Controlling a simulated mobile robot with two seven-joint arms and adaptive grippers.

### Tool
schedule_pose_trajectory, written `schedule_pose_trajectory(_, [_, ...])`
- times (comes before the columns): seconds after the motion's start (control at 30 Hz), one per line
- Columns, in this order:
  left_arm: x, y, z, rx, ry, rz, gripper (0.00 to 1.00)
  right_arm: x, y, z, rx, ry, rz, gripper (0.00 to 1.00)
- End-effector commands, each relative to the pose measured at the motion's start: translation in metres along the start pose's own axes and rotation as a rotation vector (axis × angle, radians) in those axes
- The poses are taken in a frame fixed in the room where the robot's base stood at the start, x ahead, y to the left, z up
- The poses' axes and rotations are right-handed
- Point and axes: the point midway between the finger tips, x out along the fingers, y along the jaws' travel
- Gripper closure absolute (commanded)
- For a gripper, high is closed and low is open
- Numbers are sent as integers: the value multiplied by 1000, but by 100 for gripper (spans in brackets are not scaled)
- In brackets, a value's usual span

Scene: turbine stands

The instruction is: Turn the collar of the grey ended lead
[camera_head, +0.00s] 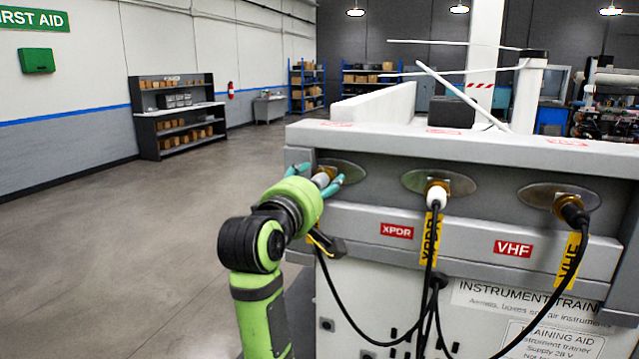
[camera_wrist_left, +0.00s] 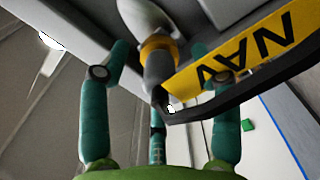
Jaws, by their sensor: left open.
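The grey ended lead (camera_head: 321,180) is plugged into the leftmost oval plate (camera_head: 346,170) of the grey panel. In the left wrist view its grey collar (camera_wrist_left: 158,70) sits below a brass ring (camera_wrist_left: 158,49), with a yellow NAV tag (camera_wrist_left: 245,48) beside it on the right. My left gripper (camera_head: 318,175) is open, its teal fingers on either side of the lead's end. In the left wrist view gaps show between the collar and both fingers. My right gripper is in neither view.
A white ended lead (camera_head: 436,196) with an XPDR tag is in the middle plate, and a black ended lead (camera_head: 573,212) with a VHF tag is in the right one. Their black cables hang down the front of the stand. Open floor (camera_head: 110,250) lies left.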

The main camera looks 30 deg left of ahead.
Motion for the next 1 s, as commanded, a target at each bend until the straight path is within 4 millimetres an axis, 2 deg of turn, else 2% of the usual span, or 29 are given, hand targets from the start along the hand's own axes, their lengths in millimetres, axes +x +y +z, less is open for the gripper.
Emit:
schedule_pose_trajectory(0.2, [-38,0,0,-2,1,3,37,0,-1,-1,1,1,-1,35])
schedule_pose_trajectory(0.4, [-59,0,0,-2,0,0,37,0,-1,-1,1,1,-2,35])
schedule_pose_trajectory(1.0, [-61,-2,1,4,-2,-5,37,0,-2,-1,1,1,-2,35])
